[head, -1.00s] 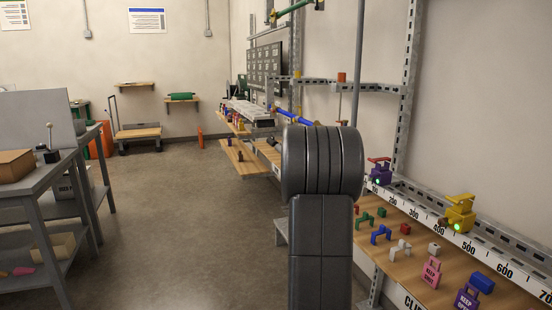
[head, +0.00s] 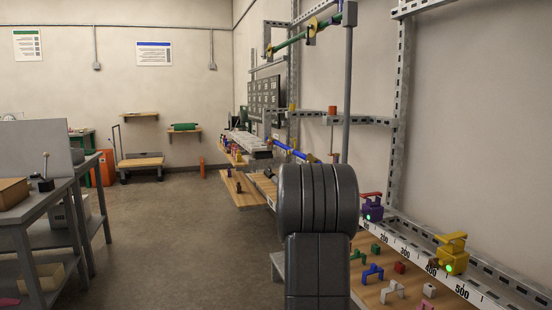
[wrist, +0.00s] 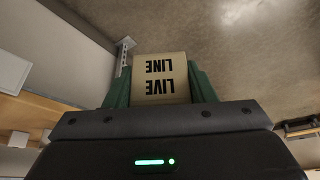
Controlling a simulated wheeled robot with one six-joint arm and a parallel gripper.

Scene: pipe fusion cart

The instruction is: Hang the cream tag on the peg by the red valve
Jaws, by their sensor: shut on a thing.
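The cream tag (wrist: 148,76) shows in the wrist view, with "LIVE LINE" in dark letters, upside down in the picture. My gripper (wrist: 160,84) is shut on it, with a green finger on each side. In the head view my own dark arm hides the gripper and the tag. I cannot make out a peg beside a red valve in either view. A purple fitting with a red handle (head: 371,208) stands on the rail to the right of my arm.
A yellow fitting (head: 452,254) stands farther along the numbered rail. Small coloured clips lie on the wooden shelf (head: 371,294) below. A grey work table (head: 62,186) stands at the left. The floor (head: 175,240) between is clear.

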